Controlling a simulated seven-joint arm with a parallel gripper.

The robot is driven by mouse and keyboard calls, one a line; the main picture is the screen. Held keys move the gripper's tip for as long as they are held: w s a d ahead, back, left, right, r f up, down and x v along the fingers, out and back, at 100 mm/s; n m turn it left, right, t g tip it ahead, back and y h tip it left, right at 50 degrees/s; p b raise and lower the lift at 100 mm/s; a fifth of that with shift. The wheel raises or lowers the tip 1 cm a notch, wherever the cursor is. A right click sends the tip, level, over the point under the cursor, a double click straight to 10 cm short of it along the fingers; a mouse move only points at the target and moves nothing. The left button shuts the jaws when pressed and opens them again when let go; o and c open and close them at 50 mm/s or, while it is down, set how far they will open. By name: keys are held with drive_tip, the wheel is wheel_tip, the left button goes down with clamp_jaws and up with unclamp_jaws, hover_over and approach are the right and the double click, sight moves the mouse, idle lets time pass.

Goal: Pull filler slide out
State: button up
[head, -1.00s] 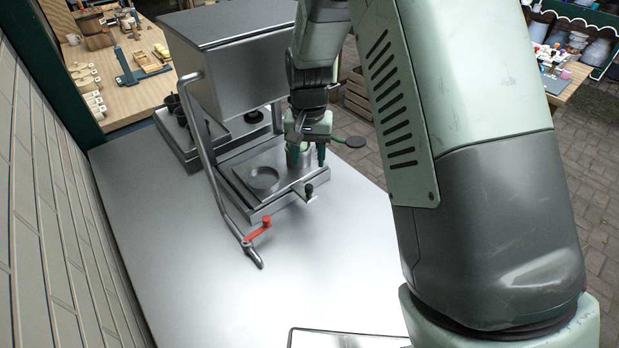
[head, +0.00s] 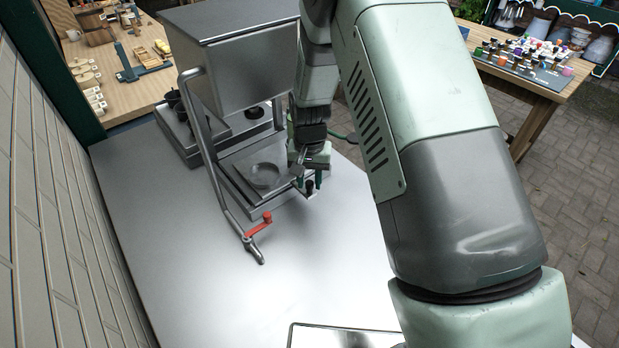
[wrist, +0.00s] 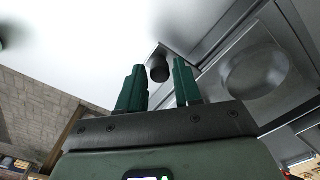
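The filler slide's black knob (head: 309,187) sits at the front right corner of the metal filler base (head: 262,209). It shows in the wrist view as a dark round knob (wrist: 159,68) on a flat metal part. My gripper (head: 308,183) is over this corner, pointing down. In the wrist view my gripper (wrist: 158,85) is open, with its two green fingers apart and the knob seen between them. I cannot tell whether either finger touches the knob. A plate with a round recess (head: 264,176) lies left of my gripper, and the recess (wrist: 256,72) fills the right of the wrist view.
Dark cups (head: 174,100) stand at the back left.

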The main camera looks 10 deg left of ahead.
clamp_jaws()
drive_tip(key=s+d, duration=0.9)
drive_tip(key=shift+s+d, duration=0.3)
drive_tip(key=shift+d, duration=0.05)
drive_tip(key=shift+o, duration=1.8)
unclamp_jaws()
wheel_tip(320, 180, up, 11)
drive_tip(key=shift+f, duration=0.1)
